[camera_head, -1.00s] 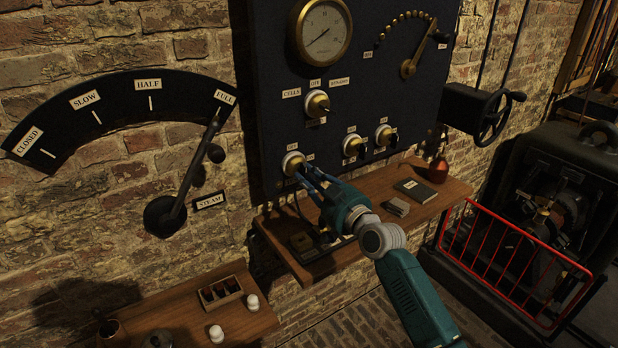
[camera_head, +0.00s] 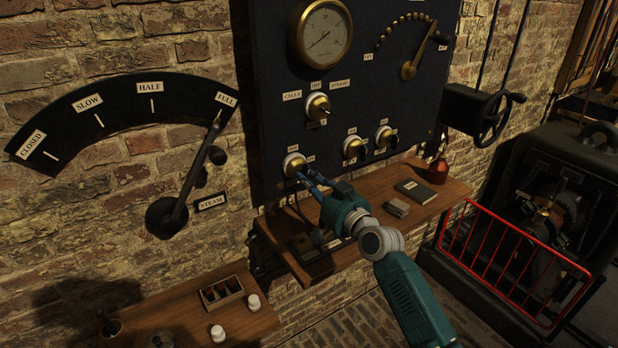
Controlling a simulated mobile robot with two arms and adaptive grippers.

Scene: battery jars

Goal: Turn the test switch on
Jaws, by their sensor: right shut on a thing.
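A round brass switch (camera_head: 294,164) on a white base sits at the lower left of the dark panel (camera_head: 358,100), with small labels too small to read surely. My right gripper (camera_head: 306,180) reaches up to it from the lower right, its fingers shut at the switch's lower side. The fingers hide the switch's lever, so its exact position cannot be told. Two similar brass switches, one at the middle (camera_head: 352,148) and one at the right (camera_head: 384,135), sit farther right. My left gripper is not in view.
Above are a cells/dynamo switch (camera_head: 317,104), a gauge (camera_head: 323,33) and a contact-arc lever (camera_head: 418,58). A wooden shelf (camera_head: 440,196) below holds a book (camera_head: 415,190) and a red flask (camera_head: 437,171). A steam lever (camera_head: 190,185) stands left, a red railing (camera_head: 510,262) right.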

